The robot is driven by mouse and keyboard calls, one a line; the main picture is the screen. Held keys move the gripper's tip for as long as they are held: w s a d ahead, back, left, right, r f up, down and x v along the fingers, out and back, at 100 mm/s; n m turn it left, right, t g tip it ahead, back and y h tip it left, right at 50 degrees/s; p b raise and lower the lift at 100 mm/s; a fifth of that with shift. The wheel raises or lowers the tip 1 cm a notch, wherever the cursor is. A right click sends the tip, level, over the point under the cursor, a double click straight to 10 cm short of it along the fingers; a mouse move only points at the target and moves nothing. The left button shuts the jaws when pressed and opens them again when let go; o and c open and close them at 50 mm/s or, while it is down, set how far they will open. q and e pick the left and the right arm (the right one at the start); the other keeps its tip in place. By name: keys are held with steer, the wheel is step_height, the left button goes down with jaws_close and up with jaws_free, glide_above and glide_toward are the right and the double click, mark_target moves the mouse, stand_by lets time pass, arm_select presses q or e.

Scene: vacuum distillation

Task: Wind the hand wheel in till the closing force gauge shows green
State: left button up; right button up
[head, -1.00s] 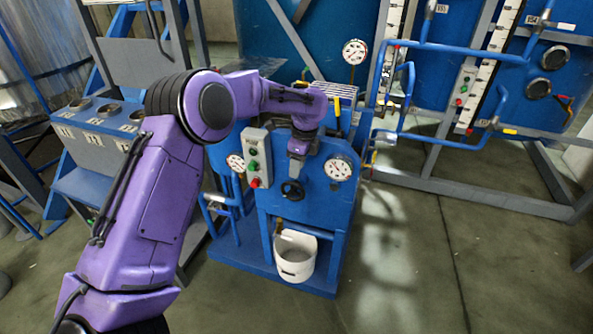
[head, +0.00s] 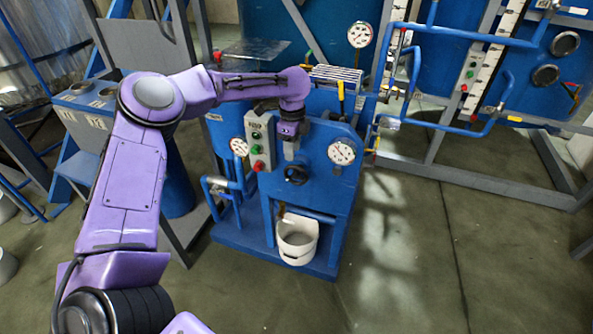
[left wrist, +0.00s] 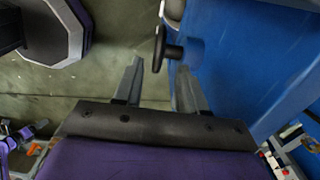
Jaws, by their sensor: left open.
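The dark hand wheel (head: 296,174) is on the front of the blue press-like machine (head: 325,190). My left gripper (head: 290,157) is just above it in the head view. In the left wrist view my left gripper (left wrist: 159,78) is open and empty. The wheel (left wrist: 160,50) shows edge-on just beyond the fingertips, between their lines, with a gap left. A round white gauge (head: 342,151) is right of the wheel and another gauge (head: 239,147) is to its left. Which one is the closing force gauge, and any green reading, I cannot tell. My right gripper is not in view.
A grey button box (head: 261,142) stands close left of my gripper. A white bucket (head: 297,242) sits below the wheel on the machine's base. Blue pipes (head: 440,115) and a frame stand at the right. The floor in front is clear.

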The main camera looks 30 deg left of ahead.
mark_target(295, 166)
arm_select(q)
step_height(295, 166, down, 10)
steer(key=shift+d+f, duration=0.1)
steer(key=shift+d, duration=0.05)
steer(key=shift+c, duration=0.3)
jaws_close()
steer(key=shift+p, duration=0.3)
steer(key=shift+d+r+y+p, duration=0.2)
steer(key=shift+y+p, duration=0.3)
steer(key=shift+p, duration=0.5)
steer(key=shift+a+f+y, duration=0.1)
steer(key=shift+f+y, duration=0.1)
steer(key=shift+y, duration=0.1)
